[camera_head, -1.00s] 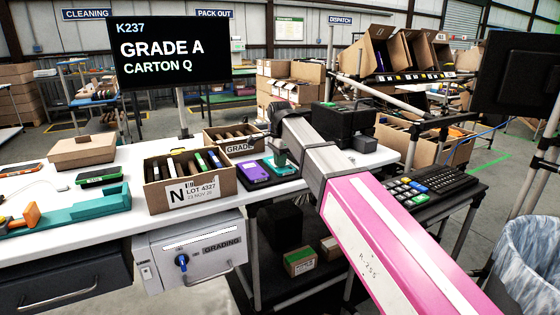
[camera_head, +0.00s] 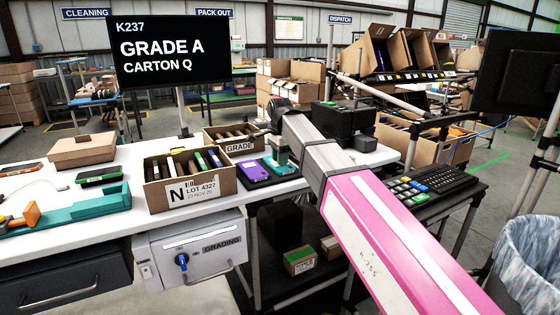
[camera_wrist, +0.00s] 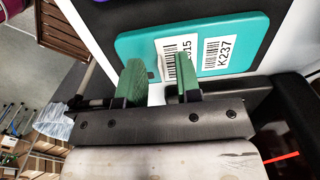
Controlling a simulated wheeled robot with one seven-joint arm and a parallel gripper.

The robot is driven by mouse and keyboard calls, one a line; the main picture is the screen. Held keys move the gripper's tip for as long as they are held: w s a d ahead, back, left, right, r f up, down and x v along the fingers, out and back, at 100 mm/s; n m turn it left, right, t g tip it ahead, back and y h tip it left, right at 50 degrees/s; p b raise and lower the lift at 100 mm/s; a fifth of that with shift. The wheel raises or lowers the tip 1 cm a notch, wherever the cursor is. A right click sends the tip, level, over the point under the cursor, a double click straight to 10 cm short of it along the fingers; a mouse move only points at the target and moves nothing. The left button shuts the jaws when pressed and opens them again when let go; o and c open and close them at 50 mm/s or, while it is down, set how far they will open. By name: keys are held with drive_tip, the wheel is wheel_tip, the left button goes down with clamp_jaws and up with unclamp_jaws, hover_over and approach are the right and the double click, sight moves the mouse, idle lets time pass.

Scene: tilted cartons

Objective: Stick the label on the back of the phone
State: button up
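A teal phone (camera_wrist: 140,45) lies back up, and its teal edge shows beside my gripper in the head view (camera_head: 284,168). In the wrist view it carries two white barcode labels side by side: the K237 label (camera_wrist: 217,55) and another label (camera_wrist: 168,47), whose number is partly hidden by a finger. In the head view my gripper (camera_head: 280,158) is above the phone.
A purple phone (camera_head: 252,173) lies left of the teal one. A carton marked N (camera_head: 190,196) and a GRADE carton (camera_head: 238,149) stand on the white table. A black machine (camera_head: 343,122) stands behind my gripper. The monitor (camera_head: 170,50) reads K237, GRADE A, CARTON Q.

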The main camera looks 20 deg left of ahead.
wheel_tip(320, 180, up, 16)
idle(1.1)
idle(0.4)
